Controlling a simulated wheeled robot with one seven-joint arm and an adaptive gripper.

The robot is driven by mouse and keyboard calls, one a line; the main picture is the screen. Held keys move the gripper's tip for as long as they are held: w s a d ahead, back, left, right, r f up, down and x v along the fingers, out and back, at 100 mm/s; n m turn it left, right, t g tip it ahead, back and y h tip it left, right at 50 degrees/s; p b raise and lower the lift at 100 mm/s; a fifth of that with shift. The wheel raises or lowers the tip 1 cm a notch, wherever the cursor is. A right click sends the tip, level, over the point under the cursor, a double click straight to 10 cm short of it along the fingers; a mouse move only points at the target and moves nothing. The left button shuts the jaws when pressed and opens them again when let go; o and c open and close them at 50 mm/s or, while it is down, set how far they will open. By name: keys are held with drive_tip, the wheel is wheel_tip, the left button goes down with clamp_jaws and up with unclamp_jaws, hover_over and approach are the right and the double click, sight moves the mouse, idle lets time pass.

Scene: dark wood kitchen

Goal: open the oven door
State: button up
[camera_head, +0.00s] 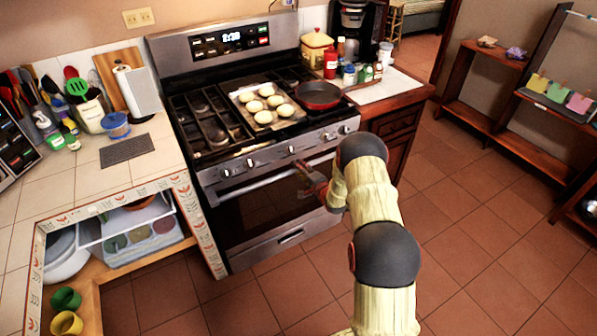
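The oven (262,222) is set in a steel range, and its door looks closed. The door has a dark glass window and a long steel handle (250,185) across its top. My gripper (304,174) is at the right part of the handle, seen from behind and above. It overlaps the handle in the picture, and I cannot tell whether it touches. The fingers are small and partly hidden by my wrist, so their opening is unclear. My arm also covers the door's right edge.
A tray of round pale buns (264,105) and a red pan (318,95) sit on the stove top. Open cabinet shelving (130,235) is left of the oven, and wooden drawers (398,125) are at right. The tiled floor in front (255,300) is clear.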

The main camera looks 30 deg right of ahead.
drive_tip(key=shift+w, duration=0.35)
drive_tip(key=shift+c, duration=0.5)
drive_tip(key=c, duration=0.7)
drive_tip(key=shift+f, duration=0.1)
clamp_jaws()
